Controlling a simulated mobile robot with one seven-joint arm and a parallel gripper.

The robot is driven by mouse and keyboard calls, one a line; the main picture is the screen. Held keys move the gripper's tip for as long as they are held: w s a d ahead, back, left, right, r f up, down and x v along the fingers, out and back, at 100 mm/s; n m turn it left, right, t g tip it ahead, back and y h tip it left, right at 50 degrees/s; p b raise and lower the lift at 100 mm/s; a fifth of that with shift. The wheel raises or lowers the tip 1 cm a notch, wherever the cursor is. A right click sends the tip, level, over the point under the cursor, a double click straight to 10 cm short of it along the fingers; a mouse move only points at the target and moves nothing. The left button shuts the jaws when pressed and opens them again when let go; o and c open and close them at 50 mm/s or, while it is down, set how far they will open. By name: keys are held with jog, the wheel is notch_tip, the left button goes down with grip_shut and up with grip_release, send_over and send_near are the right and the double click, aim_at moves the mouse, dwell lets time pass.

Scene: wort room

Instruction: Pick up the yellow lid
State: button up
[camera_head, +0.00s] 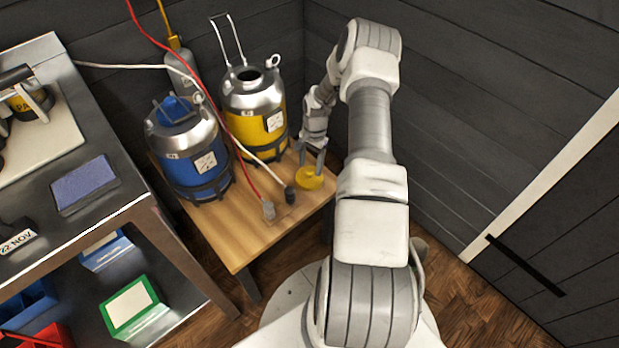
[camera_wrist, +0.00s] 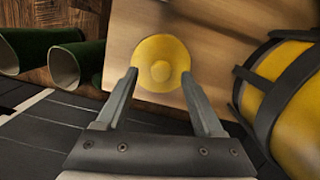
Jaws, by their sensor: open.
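The yellow lid (camera_head: 309,179) is a round disc with a raised knob, lying on the wooden table (camera_head: 250,241) near its right edge. In the wrist view the lid (camera_wrist: 160,62) sits just beyond and between the fingertips, with the bare wood around it. My gripper (camera_head: 313,161) is open and points down over the lid. In the wrist view the two fingers of my gripper (camera_wrist: 162,82) are spread with nothing held between them. I cannot tell whether the fingertips touch the lid.
A yellow keg (camera_head: 248,102) with an open top and a blue keg (camera_head: 188,160) stand on the same table. Red and white hoses (camera_head: 237,142) with dark and grey ends cross it beside the lid. A dark wall (camera_head: 460,90) is close behind my arm. The table's front is clear.

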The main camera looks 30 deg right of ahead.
aim_at(310, 170)
jog(key=f, duration=0.3)
jog(key=shift+a+f+b, duration=0.2)
jog(key=shift+f+b, duration=0.05)
jog(key=shift+b, duration=0.1)
grip_shut()
